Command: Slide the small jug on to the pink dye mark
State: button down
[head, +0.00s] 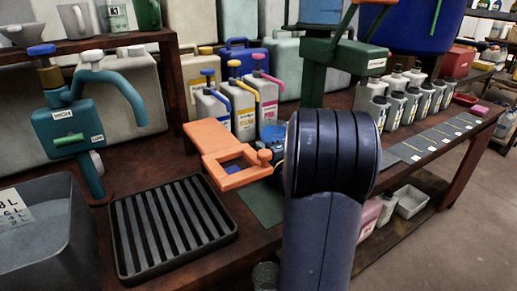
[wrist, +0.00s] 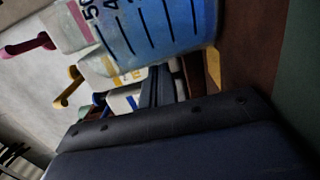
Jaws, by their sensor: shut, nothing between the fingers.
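A small jug (wrist: 165,30), clear with blue inside and black scale lines, fills the top of the wrist view. In the head view a blue round piece, probably the same jug (head: 270,137), shows partly behind my arm. My gripper (wrist: 163,78) is shut with nothing between its dark fingers, close by the jug's lower edge in the wrist view; I cannot tell whether they touch. In the head view my arm hides the gripper. I cannot make out a pink dye mark on the bench; part of the bench is hidden by my arm.
Dye bottles with blue, yellow and pink (head: 266,100) handles stand behind the jug. An orange frame (head: 235,160) lies left of it, near a black slatted tray (head: 170,228). A green stand (head: 318,70) rises behind. Grey bottles (head: 395,100) stand right.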

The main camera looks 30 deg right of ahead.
jog(key=shift+s+d, duration=0.1)
dwell(0.3)
jog(key=shift+s+d+b, duration=0.2)
jog(key=shift+s+d, duration=0.05)
jog(key=shift+d, duration=0.3)
jog(key=shift+s+d+b, duration=0.2)
jog(key=shift+s+d, duration=0.05)
jog(key=shift+d, duration=0.3)
jog(key=shift+a, duration=0.1)
